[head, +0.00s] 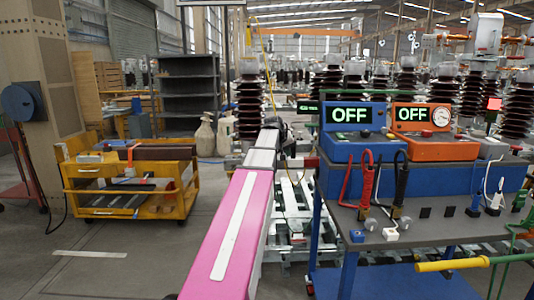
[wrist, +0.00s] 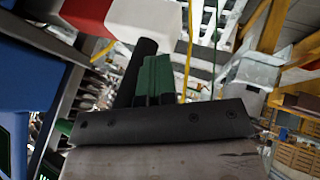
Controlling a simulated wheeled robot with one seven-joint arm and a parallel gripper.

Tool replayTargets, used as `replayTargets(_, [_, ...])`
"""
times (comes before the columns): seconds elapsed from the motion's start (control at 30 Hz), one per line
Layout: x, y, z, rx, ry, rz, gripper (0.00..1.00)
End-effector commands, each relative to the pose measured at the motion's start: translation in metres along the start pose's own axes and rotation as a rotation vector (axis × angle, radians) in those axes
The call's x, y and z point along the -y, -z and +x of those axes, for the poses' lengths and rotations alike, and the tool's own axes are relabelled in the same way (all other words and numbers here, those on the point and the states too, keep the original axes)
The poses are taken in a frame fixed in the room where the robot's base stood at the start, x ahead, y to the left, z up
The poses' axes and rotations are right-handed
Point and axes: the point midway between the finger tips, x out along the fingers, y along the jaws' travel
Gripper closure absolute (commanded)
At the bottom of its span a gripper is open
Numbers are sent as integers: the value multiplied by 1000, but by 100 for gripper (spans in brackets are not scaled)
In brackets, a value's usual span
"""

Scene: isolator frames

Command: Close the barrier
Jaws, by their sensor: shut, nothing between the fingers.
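A red and white piece (wrist: 112,18), which looks like part of the barrier, crosses the top left of the wrist view. In the head view a small red and white piece (head: 305,163) shows just right of my forearm; I cannot tell whether it is the same thing. My gripper (wrist: 158,62) is shut and empty, its dark green fingers pointing towards the top of the wrist view. A black rounded bar (wrist: 141,62) shows just left of the fingers; contact cannot be told. In the head view my arm hides most of the gripper.
A grey table (head: 425,232) with two OFF boxes, blue (head: 352,142) and orange (head: 428,142), stands close on the right. A yellow handle (head: 452,264) sticks out in front. A yellow cart (head: 125,190) stands left. The floor between cart and arm is clear.

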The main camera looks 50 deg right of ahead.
Motion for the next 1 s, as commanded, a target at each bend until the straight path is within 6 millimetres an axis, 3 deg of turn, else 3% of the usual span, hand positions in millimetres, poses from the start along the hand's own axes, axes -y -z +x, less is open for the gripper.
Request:
replayTargets(0.03, [-13, -1, 6, 0, -2, 3, 100])
replayTargets(0.2, [-42, -7, 18, 1, -1, 1, 100])
replayTargets(0.4, [-60, -11, 26, -1, -1, 0, 100])
replayTargets(1.0, [-64, -12, 28, 1, -6, -1, 100])
